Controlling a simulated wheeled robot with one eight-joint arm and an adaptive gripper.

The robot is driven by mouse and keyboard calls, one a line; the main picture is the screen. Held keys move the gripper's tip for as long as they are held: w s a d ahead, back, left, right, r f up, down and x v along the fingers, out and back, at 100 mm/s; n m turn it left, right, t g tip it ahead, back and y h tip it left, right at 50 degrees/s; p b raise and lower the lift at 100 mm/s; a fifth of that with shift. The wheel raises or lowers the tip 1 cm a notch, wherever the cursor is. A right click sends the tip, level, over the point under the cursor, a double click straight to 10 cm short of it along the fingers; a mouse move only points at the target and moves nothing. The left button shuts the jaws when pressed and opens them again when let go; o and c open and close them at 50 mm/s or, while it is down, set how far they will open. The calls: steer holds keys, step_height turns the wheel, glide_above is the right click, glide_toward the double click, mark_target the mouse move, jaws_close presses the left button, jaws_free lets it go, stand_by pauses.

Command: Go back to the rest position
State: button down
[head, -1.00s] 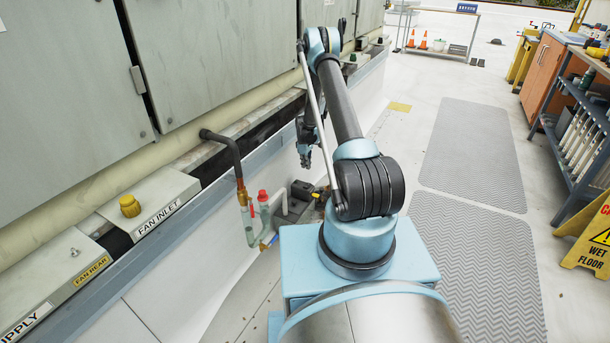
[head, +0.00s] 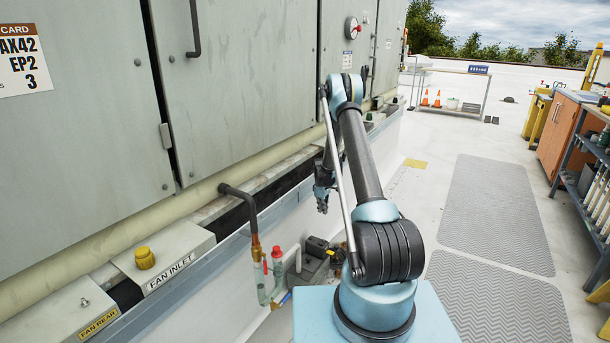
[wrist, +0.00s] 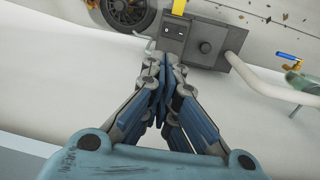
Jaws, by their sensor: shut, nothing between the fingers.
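My gripper (head: 322,205) hangs pointing down from the end of my folded arm, beside the cooler's white lower wall in the head view. In the wrist view my gripper (wrist: 168,62) has its fingers together, with nothing between them. It is apart from the dark grey box (wrist: 200,40) that shows beyond its fingertips.
The grey cooler cabinet (head: 250,75) and its ledge run along the left. A copper-ended pipe (head: 246,215) and clear tubing with a red cap (head: 277,252) stand below the ledge. Grey mats (head: 500,215) cover the open floor right. A shelf (head: 590,195) stands far right.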

steer(key=s+d+r+m, duration=0.1)
steer(key=s+r+m, duration=0.1)
steer(key=s+r, duration=0.75)
steer(key=s+d+r+m, duration=0.1)
steer(key=s+r, duration=0.5)
steer(key=r, duration=0.7)
steer(key=s+d+r+m, duration=0.2)
steer(key=s+r, duration=0.6)
steer(key=r, duration=0.4)
steer(key=s+r+m+t, duration=0.1)
steer(key=s+r+m, duration=0.25)
steer(key=s, duration=1.45)
steer(key=s+f+m, duration=0.1)
steer(key=s+f, duration=0.2)
steer(key=s, duration=0.4)
steer(key=s+d+f+m, duration=0.1)
steer(key=s+f, duration=0.2)
steer(key=s, duration=0.5)
steer(key=shift+s+f+t, duration=0.2)
steer(key=shift+s+t, duration=0.05)
steer(key=shift+t, duration=0.05)
steer(key=shift+w+f, duration=0.2)
steer(key=shift+w, duration=0.3)
